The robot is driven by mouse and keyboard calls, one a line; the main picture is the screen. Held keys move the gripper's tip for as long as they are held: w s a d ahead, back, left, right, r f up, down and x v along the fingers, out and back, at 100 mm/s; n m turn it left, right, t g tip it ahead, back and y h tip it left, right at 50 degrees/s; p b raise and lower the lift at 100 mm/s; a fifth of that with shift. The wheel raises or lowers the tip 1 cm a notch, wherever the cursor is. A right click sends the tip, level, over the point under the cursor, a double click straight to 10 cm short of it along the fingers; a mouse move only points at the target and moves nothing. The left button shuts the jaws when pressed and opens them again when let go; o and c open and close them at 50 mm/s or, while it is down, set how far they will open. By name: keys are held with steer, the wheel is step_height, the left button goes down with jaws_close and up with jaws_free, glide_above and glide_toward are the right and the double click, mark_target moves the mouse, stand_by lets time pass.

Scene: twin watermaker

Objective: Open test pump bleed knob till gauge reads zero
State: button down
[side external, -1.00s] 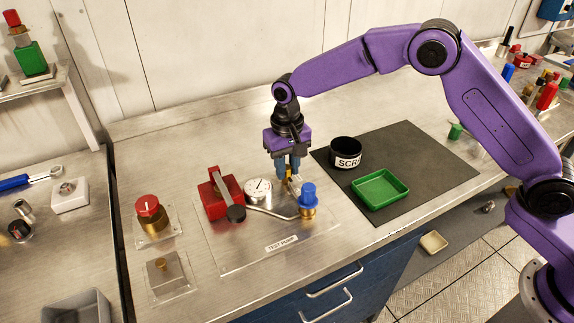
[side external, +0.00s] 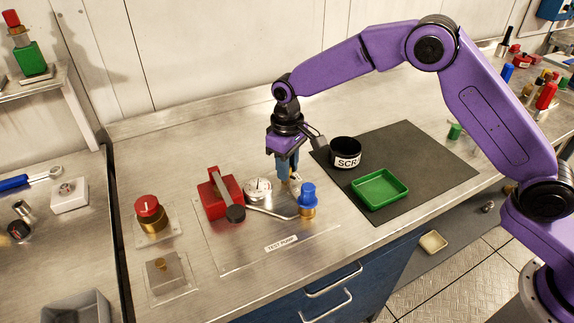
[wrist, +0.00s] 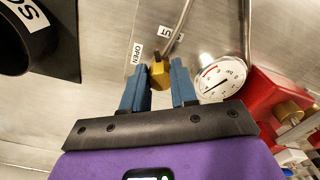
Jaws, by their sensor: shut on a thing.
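My gripper (side external: 287,176) points down over the test pump plate (side external: 235,255), just right of the pressure gauge (side external: 258,189). In the wrist view its two blue fingers (wrist: 159,72) are shut on the small brass bleed knob (wrist: 160,77), which has a dark tip. An OPEN label (wrist: 136,57) lies beside the knob, and another label (wrist: 171,34), partly hidden, reads "UT". The gauge also shows in the wrist view (wrist: 220,76); it has a white face, a red band and a dark needle, but I cannot read the value surely.
The red pump body (side external: 217,197) with its lever stands left of the gauge. A blue-capped brass fitting (side external: 308,200) stands close in front of my gripper. A black SCR cup (side external: 346,152) and a green tray (side external: 380,189) sit on the dark mat (side external: 428,150) to the right.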

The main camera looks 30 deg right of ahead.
steer(key=n, duration=0.5)
steer(key=shift+w+n, duration=0.15)
steer(key=shift+n, duration=0.15)
steer(key=n, duration=0.5)
steer(key=shift+w+r+n, duration=0.1)
steer(key=shift+n, duration=0.3)
steer(key=c, duration=0.9)
jaws_free()
step_height(320, 180, up, 17)
steer(key=shift+r, duration=0.15)
